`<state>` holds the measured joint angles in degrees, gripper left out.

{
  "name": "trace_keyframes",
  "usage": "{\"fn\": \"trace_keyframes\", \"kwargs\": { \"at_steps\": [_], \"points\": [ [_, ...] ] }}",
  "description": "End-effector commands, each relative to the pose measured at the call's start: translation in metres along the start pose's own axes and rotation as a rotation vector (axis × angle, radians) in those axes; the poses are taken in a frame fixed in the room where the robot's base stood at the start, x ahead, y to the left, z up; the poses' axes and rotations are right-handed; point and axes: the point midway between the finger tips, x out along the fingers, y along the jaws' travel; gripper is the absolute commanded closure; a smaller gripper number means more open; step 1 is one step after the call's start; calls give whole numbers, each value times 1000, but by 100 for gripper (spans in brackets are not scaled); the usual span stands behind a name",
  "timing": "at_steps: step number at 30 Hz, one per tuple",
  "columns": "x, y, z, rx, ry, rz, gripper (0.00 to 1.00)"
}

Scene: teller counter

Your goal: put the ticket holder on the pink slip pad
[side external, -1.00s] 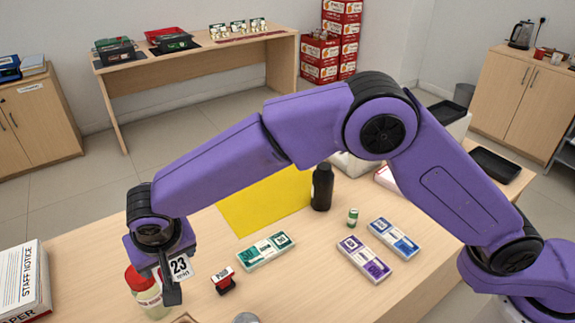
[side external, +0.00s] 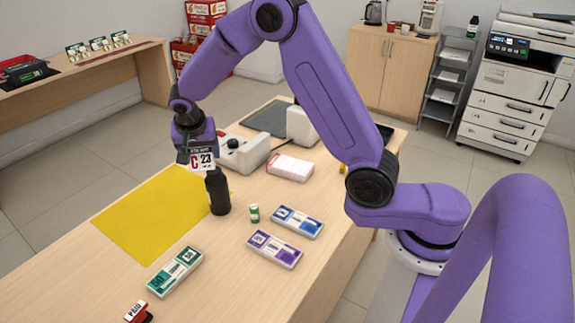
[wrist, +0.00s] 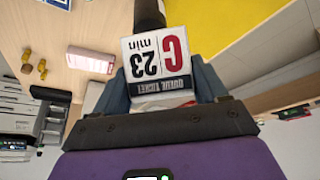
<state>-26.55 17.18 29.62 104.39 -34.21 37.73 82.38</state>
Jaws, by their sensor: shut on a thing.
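The ticket holder (side external: 203,161) is a small white card stand marked "C 23 min". My gripper (side external: 200,153) is shut on it and holds it raised, in front of the white machine and just above the black bottle in the side view. In the wrist view the ticket holder (wrist: 157,52) sits between my gripper's fingers (wrist: 160,92), its printing upside down. The pink slip pad (side external: 290,167) is a pink-and-white block lying on the counter, to the right of the gripper. It also shows in the wrist view (wrist: 91,60), left of the ticket holder. Its top looks clear.
A black bottle (side external: 217,192) stands below the gripper, beside the yellow mat (side external: 150,215). A white machine (side external: 243,152) with a knob stands behind. A small green-capped bottle (side external: 254,213), blue case (side external: 297,221), purple case (side external: 274,249) and green case (side external: 175,271) lie nearer.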

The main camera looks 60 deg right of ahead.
Motion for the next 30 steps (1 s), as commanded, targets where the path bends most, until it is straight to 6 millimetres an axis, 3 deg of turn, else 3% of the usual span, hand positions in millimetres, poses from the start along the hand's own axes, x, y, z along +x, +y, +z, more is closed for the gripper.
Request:
{"fn": "trace_keyframes", "kwargs": {
  "at_steps": [3,9,15,18,27,30],
  "points": [
    [14,50,-30,112,-3,49,59],
    [30,136,-63,295,-8,127,59],
    [39,221,-76,473,-15,201,59],
    [41,254,-76,546,-19,231,59],
    [40,321,-68,701,-28,291,59],
    [54,318,-62,689,-30,291,59]
  ]
}}
